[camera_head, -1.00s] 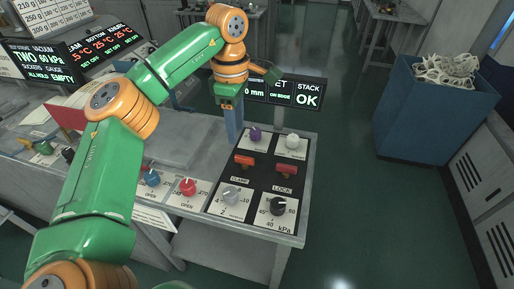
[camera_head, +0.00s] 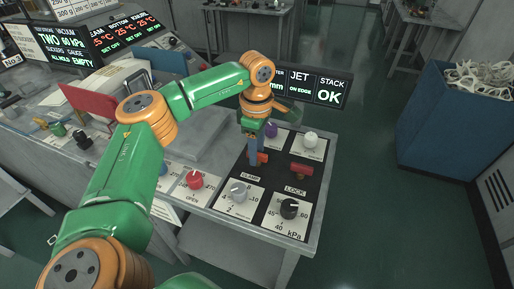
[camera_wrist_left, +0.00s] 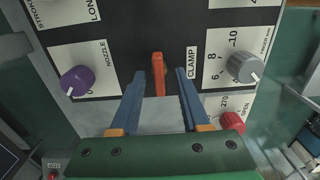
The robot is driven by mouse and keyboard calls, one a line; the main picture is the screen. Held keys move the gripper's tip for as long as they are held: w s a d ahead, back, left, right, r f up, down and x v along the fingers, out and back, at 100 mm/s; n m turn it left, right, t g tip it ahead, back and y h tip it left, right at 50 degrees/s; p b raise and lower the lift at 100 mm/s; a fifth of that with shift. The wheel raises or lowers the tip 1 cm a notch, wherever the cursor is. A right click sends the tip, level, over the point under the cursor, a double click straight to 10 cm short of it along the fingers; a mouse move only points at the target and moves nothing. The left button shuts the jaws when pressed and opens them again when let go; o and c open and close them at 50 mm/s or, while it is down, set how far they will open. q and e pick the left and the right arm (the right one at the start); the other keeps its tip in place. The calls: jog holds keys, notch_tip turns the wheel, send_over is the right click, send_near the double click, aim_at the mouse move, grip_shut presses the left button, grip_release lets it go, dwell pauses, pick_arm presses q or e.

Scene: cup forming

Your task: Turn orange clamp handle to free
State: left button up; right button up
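The orange clamp handle (camera_wrist_left: 158,75) stands beside the CLAMP label in the left wrist view, its length running up and down the picture. In the head view the orange handle (camera_head: 263,158) is partly hidden behind my left gripper's blue fingers. My left gripper (camera_head: 255,161) points down at the black panel. In the left wrist view my left gripper (camera_wrist_left: 160,88) is open, with one finger on each side of the handle and a visible gap on both sides. Whether the fingertips reach down past the handle's top is unclear. My right gripper is not in view.
A purple nozzle knob (camera_wrist_left: 75,81) and a grey knob (camera_wrist_left: 243,66) flank the handle. A red lock handle (camera_head: 301,170), white knob (camera_head: 310,140), black knob (camera_head: 289,208) and red knob (camera_head: 195,179) share the bench. A display board (camera_head: 318,86) stands behind the panel.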

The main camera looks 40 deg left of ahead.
pick_arm(q)
grip_shut()
jog(key=n, duration=0.4)
jog(key=shift+n+p, duration=0.3)
jog(key=shift+n, duration=0.1)
jog(key=n, duration=0.4)
jog(key=shift+n, duration=0.3)
jog(key=n+p, duration=0.1)
jog(key=n, duration=0.3)
jog(key=shift+n, duration=2.1)
